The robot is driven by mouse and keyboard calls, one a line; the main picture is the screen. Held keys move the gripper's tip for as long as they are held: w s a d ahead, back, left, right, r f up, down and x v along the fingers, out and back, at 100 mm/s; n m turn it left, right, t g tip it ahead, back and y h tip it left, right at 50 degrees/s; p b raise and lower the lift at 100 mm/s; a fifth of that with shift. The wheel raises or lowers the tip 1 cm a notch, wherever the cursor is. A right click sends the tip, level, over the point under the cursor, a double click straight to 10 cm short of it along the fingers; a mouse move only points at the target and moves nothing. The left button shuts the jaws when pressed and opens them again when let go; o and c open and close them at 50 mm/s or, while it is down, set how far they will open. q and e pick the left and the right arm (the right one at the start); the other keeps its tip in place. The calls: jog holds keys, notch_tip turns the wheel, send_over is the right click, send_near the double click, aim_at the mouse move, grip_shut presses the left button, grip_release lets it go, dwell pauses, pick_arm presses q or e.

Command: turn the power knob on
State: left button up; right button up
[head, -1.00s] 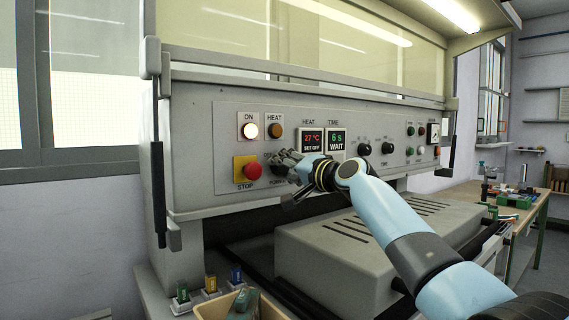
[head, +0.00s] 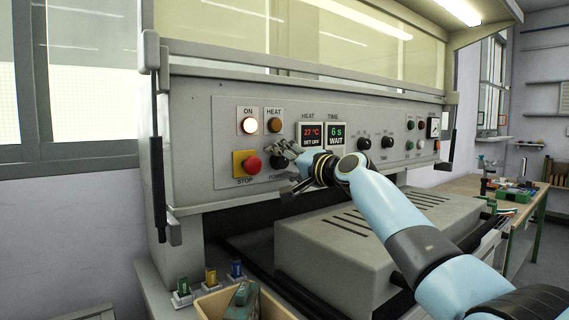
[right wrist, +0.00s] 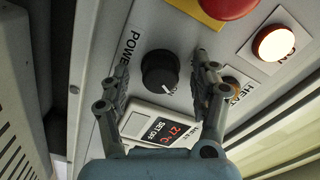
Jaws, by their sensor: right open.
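The black power knob (right wrist: 160,72) is on the grey control panel, next to the word POWER in the right wrist view. A white pointer line shows on its face. In the head view the knob (head: 279,161) is partly hidden by my right gripper. My right gripper (head: 287,168) is open in front of the panel. In the right wrist view its two fingers (right wrist: 163,80) stand apart, one to each side of the knob, with gaps between them and it. I cannot tell how far the fingertips are from the panel. My left gripper is not in view.
A red stop button (head: 252,163) on a yellow plate sits left of the knob. Above are a lit ON lamp (head: 250,126), an orange HEAT lamp (head: 274,125) and a HEAT display (head: 310,133) reading 27 °C. A grey slotted housing (head: 345,243) lies below the panel.

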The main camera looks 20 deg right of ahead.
jog(key=shift+s, duration=0.1)
jog(key=v, duration=1.1)
jog(key=shift+s+d, duration=0.15)
jog(key=shift+s, duration=0.25)
